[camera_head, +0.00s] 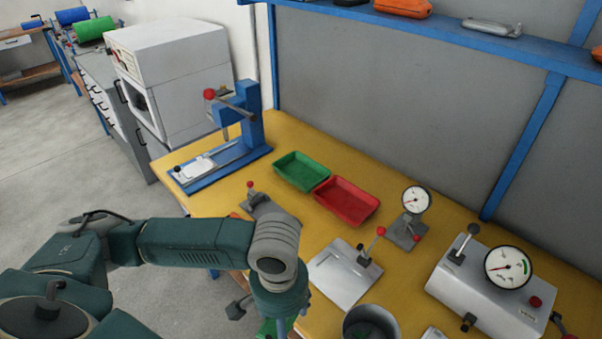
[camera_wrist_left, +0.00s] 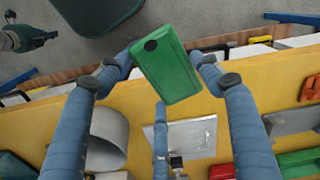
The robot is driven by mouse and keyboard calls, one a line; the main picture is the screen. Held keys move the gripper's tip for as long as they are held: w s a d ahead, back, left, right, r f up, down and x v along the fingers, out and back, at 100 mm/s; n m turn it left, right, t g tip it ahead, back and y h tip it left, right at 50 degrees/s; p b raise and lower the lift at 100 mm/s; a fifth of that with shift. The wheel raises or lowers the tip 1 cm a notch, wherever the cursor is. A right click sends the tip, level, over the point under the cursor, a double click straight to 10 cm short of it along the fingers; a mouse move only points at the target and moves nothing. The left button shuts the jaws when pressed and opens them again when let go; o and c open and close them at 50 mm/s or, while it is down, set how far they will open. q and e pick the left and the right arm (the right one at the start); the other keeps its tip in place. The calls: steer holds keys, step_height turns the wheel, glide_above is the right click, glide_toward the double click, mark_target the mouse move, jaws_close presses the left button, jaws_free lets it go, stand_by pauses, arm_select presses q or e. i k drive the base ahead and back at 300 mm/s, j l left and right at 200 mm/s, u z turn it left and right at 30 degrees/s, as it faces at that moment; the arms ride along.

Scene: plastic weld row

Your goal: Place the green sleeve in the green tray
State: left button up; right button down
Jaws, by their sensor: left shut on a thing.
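The green sleeve (camera_wrist_left: 172,68) is a flat green block with a dark round spot at one end. My left gripper (camera_wrist_left: 165,65) is shut on it, its fingers on either side, in the left wrist view. In the head view a bit of the sleeve (camera_head: 268,328) shows at the bottom edge under my wrist, the fingers mostly hidden. The green tray (camera_head: 302,171) lies empty on the yellow bench, farther back than my gripper; its edge also shows in the left wrist view (camera_wrist_left: 300,159).
A red tray (camera_head: 345,202) adjoins the green tray on its right. A blue press (camera_head: 238,128) stands left of it. A metal plate fixture (camera_head: 340,276), a gauge stand (camera_head: 412,212), a grey cup (camera_head: 370,323) and a gauge box (camera_head: 487,290) occupy the bench.

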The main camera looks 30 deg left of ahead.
mark_target(301, 175)
steer(key=j+z, duration=0.2)
steer(key=j, duration=0.45)
steer(key=j+z, duration=0.15)
steer(key=j, duration=0.45)
steer(key=k+j+z, duration=0.2)
steer(key=j, duration=0.45)
steer(key=j+z, duration=0.15)
steer(key=j, duration=0.45)
